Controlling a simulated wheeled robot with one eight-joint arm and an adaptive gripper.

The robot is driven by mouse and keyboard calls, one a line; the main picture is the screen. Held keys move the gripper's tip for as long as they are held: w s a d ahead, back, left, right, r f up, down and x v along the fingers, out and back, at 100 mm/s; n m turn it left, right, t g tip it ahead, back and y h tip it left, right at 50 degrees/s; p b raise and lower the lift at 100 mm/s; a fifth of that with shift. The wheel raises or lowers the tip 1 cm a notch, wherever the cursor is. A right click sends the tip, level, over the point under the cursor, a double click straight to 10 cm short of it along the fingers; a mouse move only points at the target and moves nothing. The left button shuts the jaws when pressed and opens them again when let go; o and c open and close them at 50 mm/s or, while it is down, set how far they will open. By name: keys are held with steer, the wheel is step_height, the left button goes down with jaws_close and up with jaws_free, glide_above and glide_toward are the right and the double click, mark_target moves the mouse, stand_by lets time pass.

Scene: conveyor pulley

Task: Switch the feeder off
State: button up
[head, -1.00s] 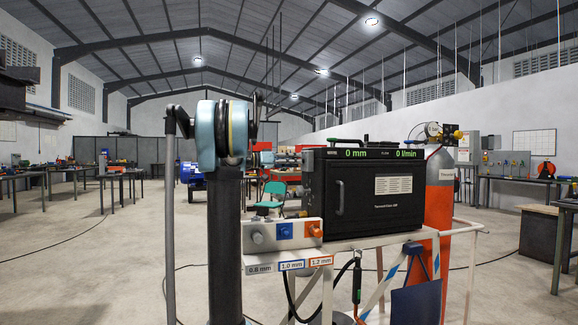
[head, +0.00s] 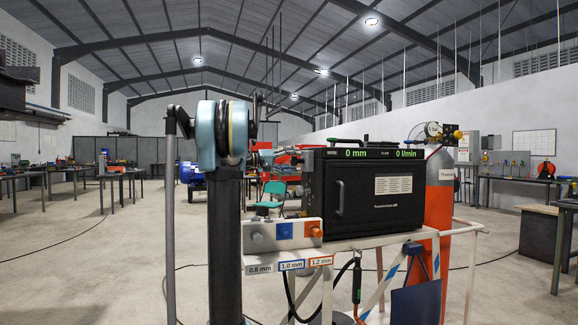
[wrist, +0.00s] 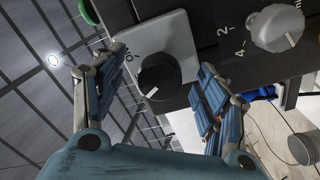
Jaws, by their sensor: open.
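The feeder (head: 362,198) is a black box with a handle; its top display reads 0 mm and 0 l/min. In the wrist view, a round black knob (wrist: 160,78) with a pale pointer mark sits on a light grey plate (wrist: 165,42). In the head view the feeder's knob side is hidden.
A grey knob (wrist: 275,28) with numbers 2 and 4 is to the right of the black knob. A white cart (head: 400,239) carries the feeder, and a red gas cylinder (head: 438,210) stands behind.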

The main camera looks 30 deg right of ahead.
steer(key=o, duration=0.5)
steer(key=shift+c, duration=0.2)
steer(key=shift+a, duration=0.15)
steer(key=v, duration=0.6)
steer(key=shift+a, duration=0.35)
steer(key=shift+w, duration=0.1)
